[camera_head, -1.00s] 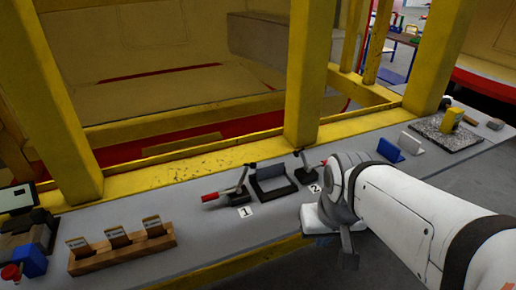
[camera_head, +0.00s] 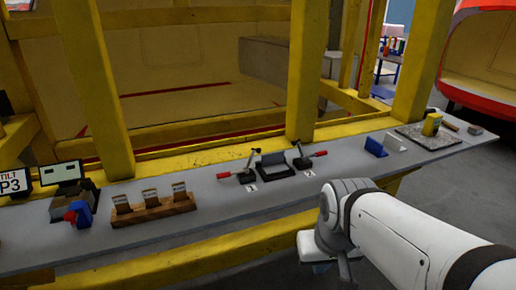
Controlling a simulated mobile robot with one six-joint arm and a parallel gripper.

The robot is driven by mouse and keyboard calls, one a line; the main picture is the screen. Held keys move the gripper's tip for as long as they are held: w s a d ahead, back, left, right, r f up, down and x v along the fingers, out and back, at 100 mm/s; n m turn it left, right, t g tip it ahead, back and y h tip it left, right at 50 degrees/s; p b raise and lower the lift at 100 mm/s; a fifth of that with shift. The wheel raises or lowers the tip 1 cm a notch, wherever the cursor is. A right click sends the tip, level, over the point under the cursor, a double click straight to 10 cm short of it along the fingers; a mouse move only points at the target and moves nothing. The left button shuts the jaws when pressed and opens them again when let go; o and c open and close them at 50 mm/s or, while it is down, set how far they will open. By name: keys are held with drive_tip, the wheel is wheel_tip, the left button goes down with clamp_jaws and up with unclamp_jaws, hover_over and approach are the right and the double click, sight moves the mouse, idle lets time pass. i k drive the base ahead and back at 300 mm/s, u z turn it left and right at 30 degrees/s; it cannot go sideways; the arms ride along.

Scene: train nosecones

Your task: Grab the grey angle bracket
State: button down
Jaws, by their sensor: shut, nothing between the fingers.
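A light grey angle bracket (camera_head: 395,143) stands on the grey bench shelf towards the right, just right of a blue angle bracket (camera_head: 376,147). A dark angle-shaped piece (camera_head: 273,164) sits between two toggle clamps near the middle of the shelf. My gripper (camera_head: 332,268) is at the lower middle, in front of the shelf edge and well short of the light grey bracket. It is shut and holds nothing; its fingers are small and partly hidden by the wrist.
The shelf (camera_head: 225,205) has red-handled clamps, a wooden card holder (camera_head: 153,209) and a blue-and-red device (camera_head: 78,213) at left. A yellow block (camera_head: 432,124) stands on a speckled plate at right. Yellow posts (camera_head: 305,80) rise behind. Grey floor is open at right.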

sight(272, 163)
drive_tip(key=u, duration=0.05)
drive_tip(key=i, duration=1)
drive_tip(key=u, duration=1.5)
drive_tip(key=k, duration=0.95)
drive_tip(key=z, duration=0.9)
drive_tip(key=i, duration=0.85)
drive_tip(key=z, duration=0.05)
